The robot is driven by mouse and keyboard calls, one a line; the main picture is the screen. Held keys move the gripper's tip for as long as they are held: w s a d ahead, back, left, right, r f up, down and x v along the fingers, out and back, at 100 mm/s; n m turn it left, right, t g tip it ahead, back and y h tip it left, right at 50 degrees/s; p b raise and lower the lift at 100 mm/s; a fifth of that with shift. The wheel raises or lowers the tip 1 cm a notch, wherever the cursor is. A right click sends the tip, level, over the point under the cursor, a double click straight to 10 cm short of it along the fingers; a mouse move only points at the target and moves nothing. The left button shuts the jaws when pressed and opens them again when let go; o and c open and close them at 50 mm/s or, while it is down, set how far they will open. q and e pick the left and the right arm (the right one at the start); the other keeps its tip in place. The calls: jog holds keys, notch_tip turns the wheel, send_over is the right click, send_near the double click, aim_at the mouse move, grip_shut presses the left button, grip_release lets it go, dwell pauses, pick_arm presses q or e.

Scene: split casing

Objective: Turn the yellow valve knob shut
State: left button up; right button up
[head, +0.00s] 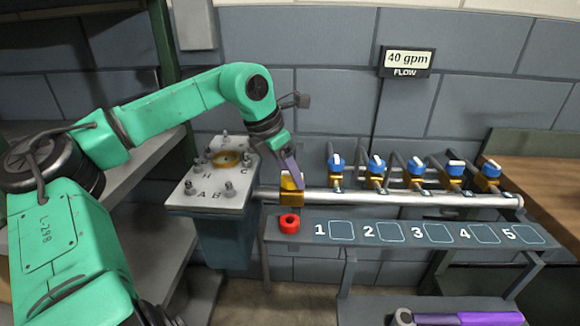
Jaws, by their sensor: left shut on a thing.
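The yellow valve knob (287,184) sits on a brass-coloured valve body (291,199) at the left end of the silver pipe. A white mark shows on its upper part. My left gripper (294,178), with purple fingers, reaches down from the upper left and is shut on the yellow knob. The fingers hide part of the knob, so its exact turn angle is hard to tell. The flow display (408,59) on the wall reads 40 gpm. My right gripper is not in view.
Several blue-knobbed valves (376,166) stand along the silver pipe (385,198) to the right. A red ring (289,223) lies on the numbered bench (400,232) below. A lettered plate with bolts (204,190) stands left. A purple cylindrical object (485,319) lies low at right.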

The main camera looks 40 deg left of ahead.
pick_arm(q)
jog(key=m+p, duration=0.1)
jog(key=p, duration=0.1)
jog(key=m+h+p, duration=0.1)
jog(key=m+p, duration=0.1)
jog(key=m+g+p, duration=0.1)
jog(key=m+p, duration=0.1)
jog(key=shift+a+r+h, duration=0.15)
jog(key=shift+r+h, duration=0.1)
jog(key=shift+h, duration=0.15)
jog(key=shift+w+f+m+g+p, duration=0.15)
jog(key=shift+m+g+p, duration=0.25)
jog(key=shift+m+p, duration=0.45)
jog(key=shift+f+m+g+h, duration=0.15)
jog(key=shift+m+g+h, duration=0.2)
jog(key=shift+m, duration=0.7)
jog(key=shift+f+m+g+b, duration=0.1)
jog(key=shift+m+g+b, duration=0.3)
jog(key=shift+m, duration=0.6)
jog(key=shift+w+m+g+h+b, duration=0.1)
jog(key=shift+m+g+h+b, duration=0.25)
jog(key=shift+m, duration=0.85)
jog(key=shift+m+g, duration=0.5)
jog(key=shift+m, duration=0.8)
